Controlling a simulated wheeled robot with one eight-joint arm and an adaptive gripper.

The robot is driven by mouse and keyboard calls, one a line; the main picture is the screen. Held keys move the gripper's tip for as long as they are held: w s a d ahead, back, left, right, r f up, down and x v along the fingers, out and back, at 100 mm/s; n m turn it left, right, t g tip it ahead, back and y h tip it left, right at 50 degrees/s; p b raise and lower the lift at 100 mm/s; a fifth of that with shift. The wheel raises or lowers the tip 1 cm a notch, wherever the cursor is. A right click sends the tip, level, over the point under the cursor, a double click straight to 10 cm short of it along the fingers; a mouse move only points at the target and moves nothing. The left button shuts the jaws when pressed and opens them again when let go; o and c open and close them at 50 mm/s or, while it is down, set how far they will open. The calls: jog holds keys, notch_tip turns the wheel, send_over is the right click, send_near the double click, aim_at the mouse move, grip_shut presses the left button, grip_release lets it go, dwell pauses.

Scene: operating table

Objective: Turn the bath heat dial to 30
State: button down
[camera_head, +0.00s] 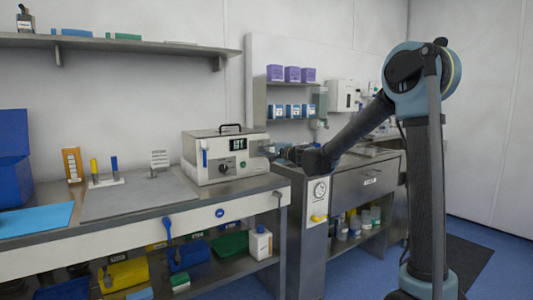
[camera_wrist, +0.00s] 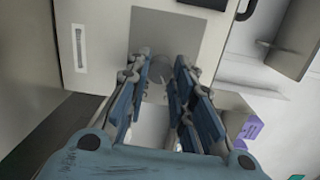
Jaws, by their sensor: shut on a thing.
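The bath is a white box (camera_head: 239,173) on the bench, with a dark display and a black dial (camera_head: 228,168) on its front. My gripper (camera_head: 266,149) is at the right end of the bath in the head view, to the right of the black dial. The fingers partly hide the knob, and no scale marks can be read.
A black handle (camera_head: 229,128) tops the bath. A grey mat (camera_head: 140,194) with upright tubes lies on the bench to its left. Purple boxes (camera_head: 292,74) stand on a wall shelf behind. A drawer cabinet (camera_head: 352,190) stands to the right.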

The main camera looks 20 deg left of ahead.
jog(key=shift+s, duration=0.1)
jog(key=c, duration=1.4)
grip_release()
jog(key=shift+f, duration=0.1)
jog(key=shift+o, duration=0.2)
jog(key=v, duration=1.1)
jog(key=shift+s+d, duration=0.15)
jog(key=shift+d, duration=0.25)
